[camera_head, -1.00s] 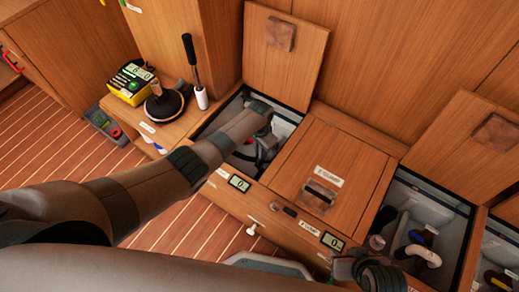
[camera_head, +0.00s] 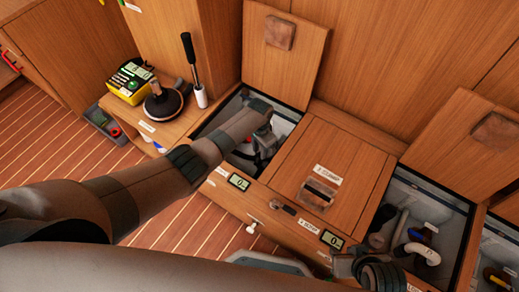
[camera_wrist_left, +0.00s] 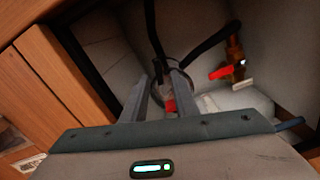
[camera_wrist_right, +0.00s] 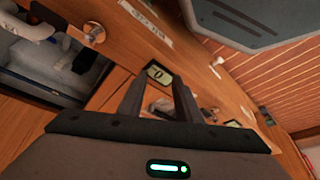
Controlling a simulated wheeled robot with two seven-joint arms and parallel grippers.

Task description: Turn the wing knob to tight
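My left gripper (camera_wrist_left: 160,76) reaches down into the open bilge compartment at the back left. Its fingers stand apart in the left wrist view, with a small red part (camera_wrist_left: 171,105) showing between them. I cannot tell whether this is the wing knob or whether the fingers touch it. A round fitting (camera_wrist_left: 174,68) with black hoses lies just beyond the fingertips. The wing knob is not clearly seen; my wrist hides much of the compartment in the head view. My right gripper (camera_wrist_right: 158,75) is open and empty above the front of the bench.
A red-handled brass valve (camera_wrist_left: 222,72) stands right of my left fingers. The raised hatch lid (camera_head: 283,50) stands behind the compartment. A closed hatch (camera_head: 335,165) lies to its right, then an open compartment with pipes (camera_head: 415,252). A plunger-like tool (camera_head: 163,103) stands on the left.

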